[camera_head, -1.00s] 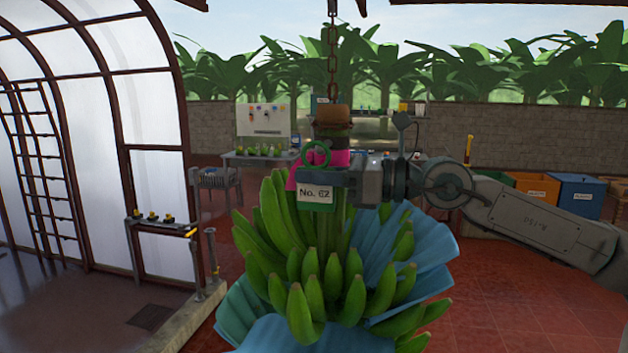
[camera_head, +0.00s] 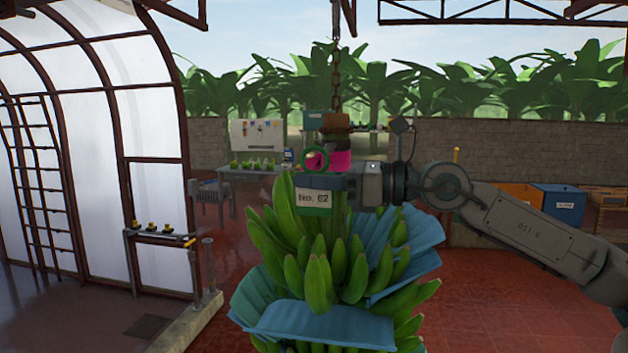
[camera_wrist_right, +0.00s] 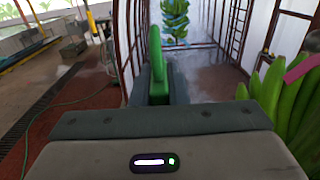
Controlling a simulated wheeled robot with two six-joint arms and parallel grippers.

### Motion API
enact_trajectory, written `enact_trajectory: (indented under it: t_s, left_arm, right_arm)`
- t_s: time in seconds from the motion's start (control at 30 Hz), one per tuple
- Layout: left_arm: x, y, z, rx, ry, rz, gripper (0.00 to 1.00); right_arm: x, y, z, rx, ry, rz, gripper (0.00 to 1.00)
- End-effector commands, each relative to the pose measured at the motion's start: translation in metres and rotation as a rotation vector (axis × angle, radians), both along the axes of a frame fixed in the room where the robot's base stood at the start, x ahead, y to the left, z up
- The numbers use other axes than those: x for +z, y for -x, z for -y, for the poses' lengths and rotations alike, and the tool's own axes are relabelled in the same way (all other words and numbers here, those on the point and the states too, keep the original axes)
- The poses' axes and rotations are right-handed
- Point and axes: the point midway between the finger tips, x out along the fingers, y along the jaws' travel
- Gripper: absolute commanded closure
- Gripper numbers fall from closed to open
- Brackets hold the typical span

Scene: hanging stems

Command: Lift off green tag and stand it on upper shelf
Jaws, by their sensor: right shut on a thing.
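The green tag (camera_head: 315,202) has a white label reading "No. 62" and a green ring on top. My right gripper (camera_head: 320,182) is shut on it, in front of the upper part of a hanging green banana bunch (camera_head: 320,280). In the right wrist view the tag (camera_wrist_right: 158,70) stands upright between the fingers. A pink band (camera_head: 340,160) circles the stem just behind the ring. I cannot tell whether the ring is clear of the stem. My left gripper is out of view. I cannot surely pick out the upper shelf.
The bunch hangs from a chain (camera_head: 337,85), with blue sheeting (camera_head: 315,322) around it. A rack with yellow-topped items (camera_head: 160,235) stands at left. A table (camera_head: 255,172) with green items and a pale board (camera_head: 257,134) are behind. A blue bin (camera_head: 565,203) is at right.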

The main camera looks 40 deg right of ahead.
Motion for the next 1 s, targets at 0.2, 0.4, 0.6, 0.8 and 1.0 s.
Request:
enact_trajectory:
  t_s: [0.2,0.4,0.6,0.8,1.0]
  left_arm:
    - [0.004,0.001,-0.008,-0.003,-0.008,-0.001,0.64]
    - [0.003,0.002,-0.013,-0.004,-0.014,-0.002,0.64]
    - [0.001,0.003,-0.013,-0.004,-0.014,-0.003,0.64]
    - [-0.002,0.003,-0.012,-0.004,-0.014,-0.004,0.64]
    - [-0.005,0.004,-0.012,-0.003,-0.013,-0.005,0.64]
  right_arm:
    - [0.003,0.0,0.0,0.0,0.0,0.0,1.0]
    - [0.002,0.0,0.0,0.0,0.0,0.0,1.0]
    - [0.002,0.006,-0.006,-0.001,0.002,-0.001,1.0]
    - [0.002,0.014,-0.016,-0.001,0.004,0.0,1.0]
    - [0.002,0.022,-0.025,-0.001,0.004,0.0,1.0]
